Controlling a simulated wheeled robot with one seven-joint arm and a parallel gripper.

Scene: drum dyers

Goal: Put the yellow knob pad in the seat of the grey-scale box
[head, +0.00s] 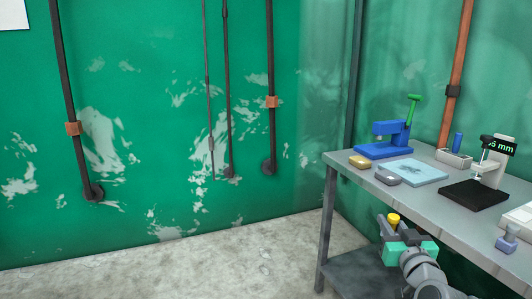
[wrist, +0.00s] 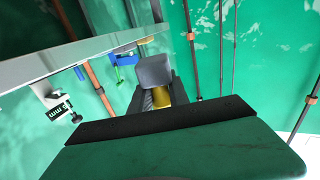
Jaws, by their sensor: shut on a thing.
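The yellow knob pad (head: 393,219) is held in my gripper (head: 405,236), below and in front of the table's front edge. Its rounded yellow top stands above the dark fingers. In the wrist view, part of the yellow pad (wrist: 162,97) shows between my dark fingers, with a grey block shape (wrist: 154,70) just beyond it; I cannot tell whether that belongs to the pad. A small grey box (head: 388,179) lies near the table's front edge, beside a pale blue sheet; it may be the grey-scale box. Its seat cannot be made out.
The grey table (head: 452,222) runs along the right, with a lower shelf. It bears a tan block (head: 359,162), a blue press with green lever (head: 390,140), a pale sheet (head: 417,172), a gauge on a black base (head: 473,195) and a blue-grey knob piece (head: 507,240). The left floor is clear.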

